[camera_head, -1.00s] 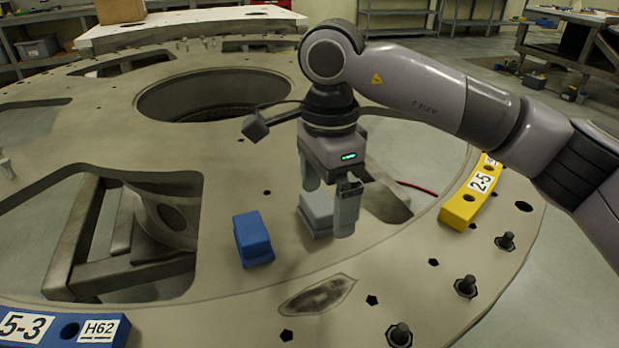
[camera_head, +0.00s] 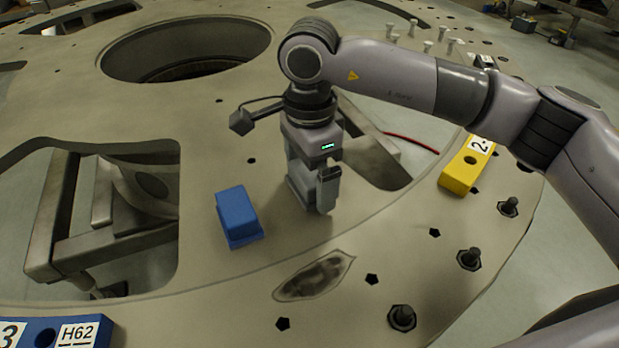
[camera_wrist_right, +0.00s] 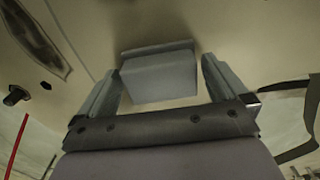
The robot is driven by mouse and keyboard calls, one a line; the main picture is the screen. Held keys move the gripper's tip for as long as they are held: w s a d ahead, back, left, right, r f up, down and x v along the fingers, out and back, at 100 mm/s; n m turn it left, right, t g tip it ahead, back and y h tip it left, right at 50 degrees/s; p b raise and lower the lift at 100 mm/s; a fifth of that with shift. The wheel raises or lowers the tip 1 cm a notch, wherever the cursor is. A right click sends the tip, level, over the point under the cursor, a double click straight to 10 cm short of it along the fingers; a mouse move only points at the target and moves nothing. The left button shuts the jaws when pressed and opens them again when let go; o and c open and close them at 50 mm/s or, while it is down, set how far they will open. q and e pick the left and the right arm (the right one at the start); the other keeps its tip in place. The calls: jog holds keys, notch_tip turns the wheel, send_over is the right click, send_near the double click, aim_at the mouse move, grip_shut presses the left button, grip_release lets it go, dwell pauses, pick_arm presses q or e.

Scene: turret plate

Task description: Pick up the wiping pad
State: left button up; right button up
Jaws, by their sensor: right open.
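A grey block-shaped pad (camera_wrist_right: 160,75) with a wider base lies on the turret plate (camera_head: 210,290). In the right wrist view it sits between the two fingers, with a gap at each side. My right gripper (camera_head: 312,197) is open and points down over this grey pad, which is mostly hidden by the fingers in the head view. A similar blue block (camera_head: 238,215) stands on the plate to the left of the gripper, apart from it. My left gripper is not in view.
A dark stained patch (camera_head: 314,275) lies in front of the gripper. Bolts (camera_head: 402,317) stand along the plate's rim. A yellow marked block (camera_head: 466,165) is at the right, a blue marked block (camera_head: 55,333) at the lower left. Large openings cut the plate.

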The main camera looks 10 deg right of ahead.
jog(key=c, duration=0.9)
notch_tip(320, 180, up, 20)
jog(key=shift+r+p, duration=0.1)
jog(key=shift+p, duration=0.6)
jog(key=shift+o, duration=1.2)
jog(key=shift+c, duration=0.5)
